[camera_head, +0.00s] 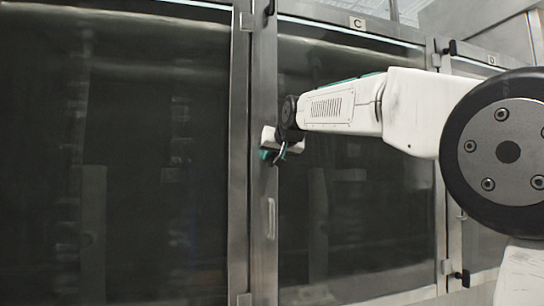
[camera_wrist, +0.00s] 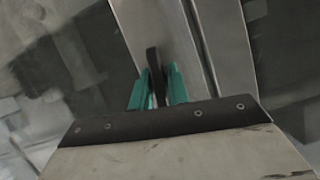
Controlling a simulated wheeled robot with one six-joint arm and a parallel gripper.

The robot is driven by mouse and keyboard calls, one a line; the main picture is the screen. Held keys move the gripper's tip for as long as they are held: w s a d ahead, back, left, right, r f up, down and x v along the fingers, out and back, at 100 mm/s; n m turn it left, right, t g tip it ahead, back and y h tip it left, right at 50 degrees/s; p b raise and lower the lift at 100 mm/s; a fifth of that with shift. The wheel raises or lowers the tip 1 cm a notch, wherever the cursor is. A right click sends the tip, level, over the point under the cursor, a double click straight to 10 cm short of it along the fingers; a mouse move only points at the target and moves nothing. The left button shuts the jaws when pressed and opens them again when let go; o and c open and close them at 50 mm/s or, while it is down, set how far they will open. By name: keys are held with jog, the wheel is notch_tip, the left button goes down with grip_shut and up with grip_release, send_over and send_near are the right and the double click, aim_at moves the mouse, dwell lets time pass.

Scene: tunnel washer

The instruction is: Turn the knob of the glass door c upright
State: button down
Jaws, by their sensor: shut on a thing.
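The glass door c (camera_head: 355,215), with a "C" label on its top frame, stands in the middle of the head view behind my arm. My gripper (camera_head: 272,154) is at the door's left frame, about mid-height. In the wrist view, its green fingers (camera_wrist: 157,85) are shut on a dark knob (camera_wrist: 153,60). The knob's flat, narrow shape sticks out beyond the fingertips against the metal frame, and looks close to upright in that picture. In the head view my gripper hides most of the held knob, so its exact angle cannot be told there.
Another dark knob (camera_head: 270,7) sits at the top of the same frame. A metal pull handle (camera_head: 271,218) is below my gripper. A large dark glass panel (camera_head: 115,160) is on the left. Door D (camera_head: 480,66) is on the right, partly behind my arm.

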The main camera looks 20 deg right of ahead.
jog(key=shift+n+h, duration=0.5)
dwell(0.4)
jog(key=c, duration=1.5)
grip_release()
jog(key=v, duration=0.7)
jog(key=shift+s+r, duration=0.15)
jog(key=shift+s, duration=0.2)
